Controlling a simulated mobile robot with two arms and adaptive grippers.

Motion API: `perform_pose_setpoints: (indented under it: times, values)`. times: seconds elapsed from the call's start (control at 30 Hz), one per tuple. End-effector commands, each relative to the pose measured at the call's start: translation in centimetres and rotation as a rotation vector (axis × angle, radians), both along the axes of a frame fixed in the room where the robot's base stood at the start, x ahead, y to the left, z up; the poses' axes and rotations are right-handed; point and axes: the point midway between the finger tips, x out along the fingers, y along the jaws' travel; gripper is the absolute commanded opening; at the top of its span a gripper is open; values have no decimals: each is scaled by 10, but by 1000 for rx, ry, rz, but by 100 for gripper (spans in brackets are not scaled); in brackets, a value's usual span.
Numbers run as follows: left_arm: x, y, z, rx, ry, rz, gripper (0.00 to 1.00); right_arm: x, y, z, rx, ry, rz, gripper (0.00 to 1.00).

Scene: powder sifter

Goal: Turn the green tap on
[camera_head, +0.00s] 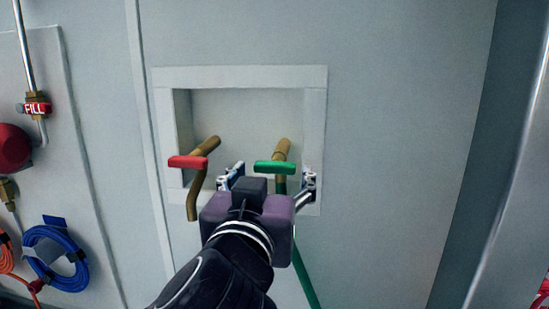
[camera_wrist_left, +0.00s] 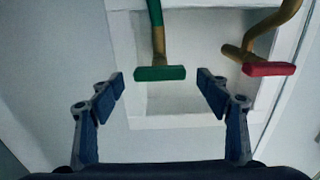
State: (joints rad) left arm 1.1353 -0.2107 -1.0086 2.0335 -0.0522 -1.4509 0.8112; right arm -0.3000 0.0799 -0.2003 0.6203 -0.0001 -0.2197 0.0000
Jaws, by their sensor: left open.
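The green tap (camera_head: 275,167) has a bar-shaped green handle on a brass pipe inside a framed wall recess. The handle lies level, crosswise to the pipe. A green hose (camera_head: 304,270) runs down from it. My left gripper (camera_head: 270,179) is open in front of the recess, its fingers spread to either side of the green tap. In the left wrist view the green handle (camera_wrist_left: 160,73) shows between and beyond the open fingertips (camera_wrist_left: 162,85), with no visible contact. My right gripper is in neither view.
A red-handled tap (camera_head: 188,162) on a bent brass pipe is left of the green one in the head view, close to a left finger. The recess frame (camera_head: 240,77) surrounds both taps. A blue coiled hose (camera_head: 55,257) hangs at the left. The wall to the right is bare.

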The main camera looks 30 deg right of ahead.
Motion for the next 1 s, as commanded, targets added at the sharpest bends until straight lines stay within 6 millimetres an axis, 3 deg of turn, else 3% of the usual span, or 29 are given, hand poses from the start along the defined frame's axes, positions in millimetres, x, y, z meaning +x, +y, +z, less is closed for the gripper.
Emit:
perform_pose_setpoints:
  times: [0.2, 0.6, 1.0]
  values:
    - [22, -16, 2, 1, 1, 2, 70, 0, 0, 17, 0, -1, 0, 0]
    - [28, -21, 0, 0, 0, 0, 70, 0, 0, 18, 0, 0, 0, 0]
    - [28, -21, 0, 0, 0, 0, 27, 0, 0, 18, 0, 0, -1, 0]
